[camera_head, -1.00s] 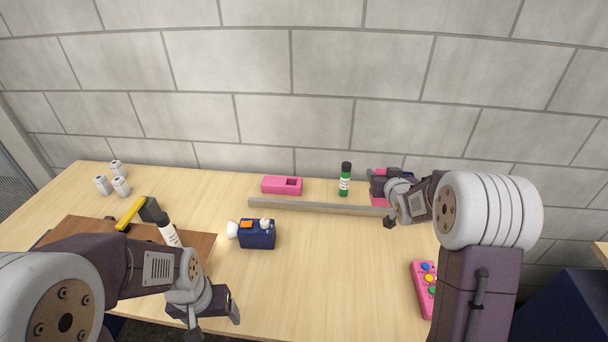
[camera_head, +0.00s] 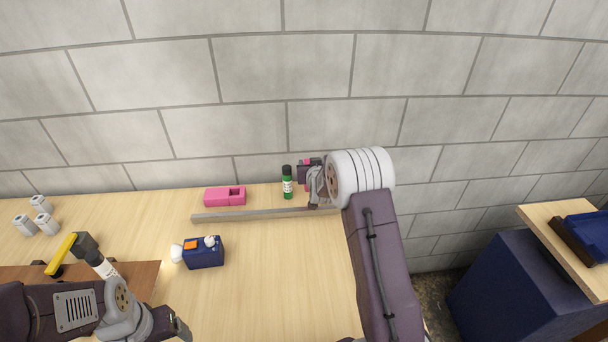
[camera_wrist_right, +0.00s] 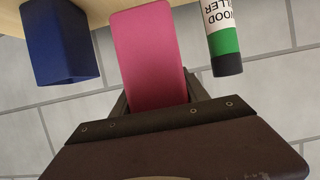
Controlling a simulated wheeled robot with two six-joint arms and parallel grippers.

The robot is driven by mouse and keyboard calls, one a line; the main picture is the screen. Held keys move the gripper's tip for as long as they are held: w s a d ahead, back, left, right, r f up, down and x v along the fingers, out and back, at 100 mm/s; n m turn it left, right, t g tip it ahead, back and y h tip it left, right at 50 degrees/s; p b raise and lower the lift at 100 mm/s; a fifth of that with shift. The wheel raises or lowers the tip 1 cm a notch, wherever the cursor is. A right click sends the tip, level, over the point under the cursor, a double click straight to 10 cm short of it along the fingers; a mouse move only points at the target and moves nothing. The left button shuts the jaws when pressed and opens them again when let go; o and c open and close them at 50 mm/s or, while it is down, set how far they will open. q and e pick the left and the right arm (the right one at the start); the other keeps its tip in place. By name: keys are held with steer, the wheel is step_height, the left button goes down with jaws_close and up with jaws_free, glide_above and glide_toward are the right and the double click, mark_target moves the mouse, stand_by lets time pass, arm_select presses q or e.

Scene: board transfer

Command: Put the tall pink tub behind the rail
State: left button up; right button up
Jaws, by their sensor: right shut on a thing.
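The tall pink tub (camera_wrist_right: 150,58) fills the middle of the right wrist view, between the fingers of my right gripper (camera_wrist_right: 160,100). That gripper is shut on it. In the head view my right gripper (camera_head: 309,178) is at the far side of the table, near the right end of the rail, and hides most of the tub. The rail (camera_head: 250,214) is a long grey bar lying across the table. The tub appears behind its line; whether it touches the table I cannot tell. My left gripper (camera_head: 178,328) is at the bottom edge, partly cut off.
A green-and-white filler tube (camera_head: 287,184) stands close left of the right gripper. A pink box (camera_head: 225,196) lies behind the rail. A blue container (camera_wrist_right: 58,45) is close on the tub's other side. A blue device (camera_head: 205,254) sits before the rail. A wall stands behind.

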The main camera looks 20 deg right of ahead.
steer(key=shift+w+a+f, duration=0.15)
steer(key=shift+w+f, duration=0.2)
steer(key=shift+f, duration=0.55)
steer(key=shift+w+a+f, duration=0.1)
steer(key=shift+w+f, duration=0.2)
steer(key=shift+f, duration=0.55)
steer(key=shift+w+a+f, duration=0.15)
steer(key=shift+w+f, duration=0.2)
steer(key=shift+f, duration=0.7)
steer(key=o, duration=1.1)
